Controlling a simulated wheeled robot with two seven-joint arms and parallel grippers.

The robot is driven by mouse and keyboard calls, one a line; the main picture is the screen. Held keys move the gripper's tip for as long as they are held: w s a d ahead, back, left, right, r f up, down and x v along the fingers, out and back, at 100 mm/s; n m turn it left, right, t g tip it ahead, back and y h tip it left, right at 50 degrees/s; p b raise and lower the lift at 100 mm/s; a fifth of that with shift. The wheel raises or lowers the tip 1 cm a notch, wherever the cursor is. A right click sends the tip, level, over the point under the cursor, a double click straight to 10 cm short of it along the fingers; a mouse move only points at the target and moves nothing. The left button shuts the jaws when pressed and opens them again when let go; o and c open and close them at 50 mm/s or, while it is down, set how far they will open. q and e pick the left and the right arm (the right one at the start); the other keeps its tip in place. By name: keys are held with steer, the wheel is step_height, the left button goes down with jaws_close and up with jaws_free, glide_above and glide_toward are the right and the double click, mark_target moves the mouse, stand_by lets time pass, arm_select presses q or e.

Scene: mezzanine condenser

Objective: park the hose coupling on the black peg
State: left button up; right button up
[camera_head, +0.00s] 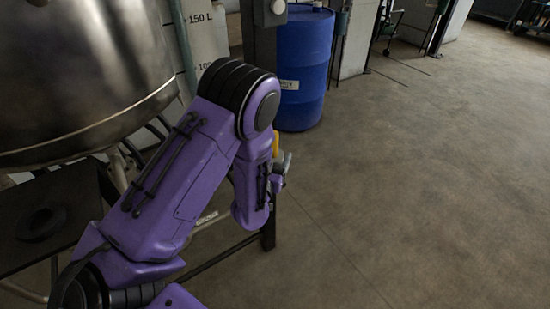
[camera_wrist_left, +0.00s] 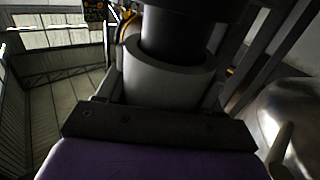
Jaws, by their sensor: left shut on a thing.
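My left arm reaches across the head view, and its gripper (camera_head: 275,178) is beyond the purple wrist, partly hidden. A small grey part, which looks like the hose coupling (camera_head: 284,162), shows at the gripper with a yellow bit above it. In the left wrist view, a grey round sleeve (camera_wrist_left: 165,84) sits close in front of the dark gripper bar, with a black cylinder (camera_wrist_left: 178,32) inside its mouth. I cannot tell whether that cylinder is the hose or the black peg. My left gripper is shut on the coupling. No black peg is clearly identifiable. My right gripper is not in view.
A large steel vessel (camera_head: 80,75) stands at the left above a dark table (camera_head: 22,255) bearing a black ring (camera_head: 41,223). A blue drum (camera_head: 303,72) stands behind my gripper, near a grey post. The concrete floor (camera_head: 420,190) at the right is clear.

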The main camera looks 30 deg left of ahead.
arm_select(q)
steer(key=shift+f+b, duration=0.6)
steer(key=shift+f, duration=0.15)
steer(key=o, duration=1.5)
steer(key=shift+r, duration=0.1)
steer(key=shift+c, duration=0.2)
steer(key=b+v, duration=0.1)
steer(key=v, duration=0.9)
steer(key=shift+s, duration=0.25)
steer(key=shift+d, duration=0.1)
